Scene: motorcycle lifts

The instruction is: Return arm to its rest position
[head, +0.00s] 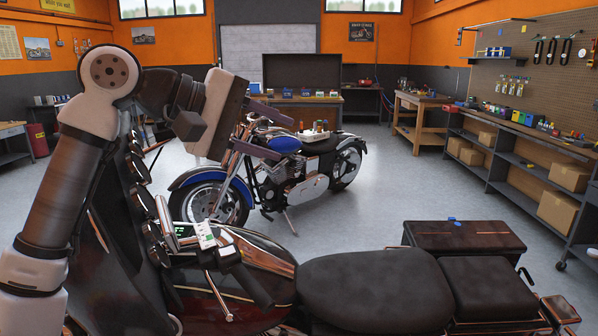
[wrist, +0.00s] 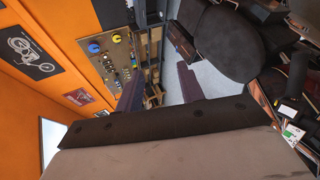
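My gripper (head: 285,139) is raised in the left half of the head view, above the front of the near dark motorcycle. Its two dark fingers point right and stand well apart. In the wrist view, my gripper (wrist: 160,78) also shows both fingers apart, with nothing between them. My arm rises at the left of the head view and bends over at the top toward the gripper. Part of the near motorcycle's front is hidden behind the arm.
The near motorcycle (head: 370,283) fills the foreground. A small white-and-green item (head: 206,237) is at its handlebar. A blue motorcycle (head: 295,176) stands behind the gripper. A workbench with shelves (head: 520,153) lines the right wall. Grey floor (head: 385,205) is clear between.

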